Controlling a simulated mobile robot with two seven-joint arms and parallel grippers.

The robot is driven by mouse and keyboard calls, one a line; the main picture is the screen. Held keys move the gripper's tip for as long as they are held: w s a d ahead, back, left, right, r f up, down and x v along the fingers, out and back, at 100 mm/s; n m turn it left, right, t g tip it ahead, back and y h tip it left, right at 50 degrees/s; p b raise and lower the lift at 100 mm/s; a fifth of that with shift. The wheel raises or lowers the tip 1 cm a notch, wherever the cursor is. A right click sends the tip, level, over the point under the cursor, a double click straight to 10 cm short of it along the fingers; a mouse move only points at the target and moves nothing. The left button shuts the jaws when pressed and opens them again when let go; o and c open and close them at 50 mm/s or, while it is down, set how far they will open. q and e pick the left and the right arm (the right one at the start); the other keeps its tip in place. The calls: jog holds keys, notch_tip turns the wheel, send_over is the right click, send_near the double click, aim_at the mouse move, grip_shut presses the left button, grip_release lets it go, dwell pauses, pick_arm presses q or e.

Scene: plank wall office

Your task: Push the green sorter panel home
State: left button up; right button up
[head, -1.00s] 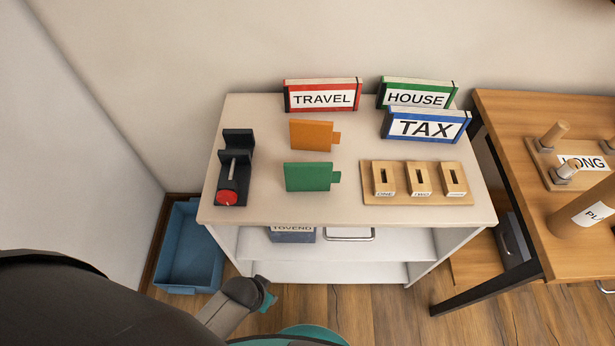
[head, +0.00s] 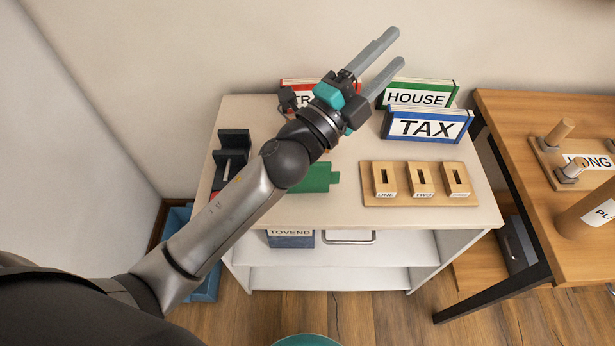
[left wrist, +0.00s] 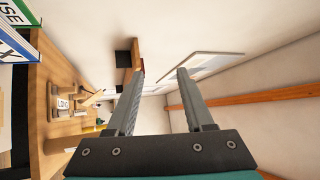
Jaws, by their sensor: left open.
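The green sorter panel (head: 316,178) lies on the white shelf unit's top, with its tab to the right; my left arm covers its left part. The wooden sorter base (head: 420,199) stands to its right, with three slotted blocks labelled ONE, TWO and a third too small to read. My left gripper (head: 391,50) is open and empty, raised above the top, its fingers pointing to the back right. It also shows in the left wrist view (left wrist: 157,85), with nothing between the fingers. The orange panel is almost wholly hidden behind my arm. My right gripper is not in view.
TAX (head: 428,126) and HOUSE (head: 418,92) binders stand at the back right of the top; the red binder (head: 300,84) is partly covered. A black holder (head: 232,146) is at the left. A wooden table (head: 545,115) with pegs stands right.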

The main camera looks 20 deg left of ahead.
pick_arm(q)
jog(key=s+d+r+m+g+h, duration=0.1)
jog(key=s+d+m+g+h, duration=0.35)
jog(key=m, duration=0.45)
jog(key=s+d+m+g+h, duration=0.1)
jog(key=d+m+g+h, duration=0.35)
jog(key=m+g, duration=0.35)
jog(key=m+g+y, duration=0.6)
jog(key=m+y, duration=0.6)
jog(key=y, duration=0.8)
send_over(307, 191)
notch_tip(307, 191, down, 16)
jog(key=r, duration=0.1)
jog(key=f, duration=0.3)
jog(key=f+b, duration=0.1)
jog(key=f, duration=0.6)
jog(key=shift+w+a+b, duration=0.2)
jog(key=shift+w+b, duration=0.1)
jog(key=shift+b, duration=0.05)
jog(key=shift+d+f+b, duration=0.15)
jog(key=shift+f+b, duration=0.3)
jog(key=shift+f, duration=2.15)
